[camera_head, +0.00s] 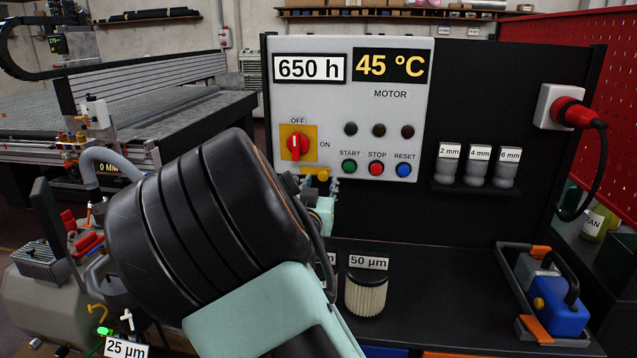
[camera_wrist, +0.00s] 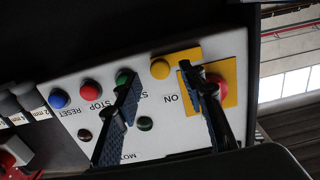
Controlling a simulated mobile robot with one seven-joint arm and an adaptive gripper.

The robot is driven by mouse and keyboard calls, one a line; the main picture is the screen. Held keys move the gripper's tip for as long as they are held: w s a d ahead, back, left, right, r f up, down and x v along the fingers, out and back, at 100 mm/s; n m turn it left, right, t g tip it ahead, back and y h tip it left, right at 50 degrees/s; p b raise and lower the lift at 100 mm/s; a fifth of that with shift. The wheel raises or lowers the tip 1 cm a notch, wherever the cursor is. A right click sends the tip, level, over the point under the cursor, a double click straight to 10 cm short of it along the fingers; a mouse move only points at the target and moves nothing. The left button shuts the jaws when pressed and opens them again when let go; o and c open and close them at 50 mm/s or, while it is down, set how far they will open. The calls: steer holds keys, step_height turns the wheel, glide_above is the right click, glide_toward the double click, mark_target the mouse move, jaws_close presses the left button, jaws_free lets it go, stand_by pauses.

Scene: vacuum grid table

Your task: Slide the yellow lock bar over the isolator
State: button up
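The isolator (camera_head: 297,146) is a red rotary handle on a square yellow plate at the left of the grey panel. Its handle stands upright, towards OFF. The yellow lock bar (camera_head: 318,173) shows below and to the right of it, partly hidden by my arm. In the wrist view the bar (camera_wrist: 187,55) lies beside the isolator plate, with a round yellow knob (camera_wrist: 160,69). The red handle (camera_wrist: 217,85) is partly behind a finger. My gripper (camera_wrist: 160,76) is open, its fingertips apart on either side of the knob. I cannot tell whether they touch it.
START, STOP and RESET buttons (camera_head: 376,168) sit on the panel right of the bar. Labelled jars (camera_head: 475,166) and a red plug (camera_head: 575,113) are further right. A filter (camera_head: 366,290) and blue padlock-like case (camera_head: 560,303) stand on the black bench (camera_head: 440,270), with bare space between.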

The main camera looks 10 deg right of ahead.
mark_target(314, 173)
steer(key=shift+x, duration=1.25)
jaws_close()
steer(key=shift+a, duration=0.1)
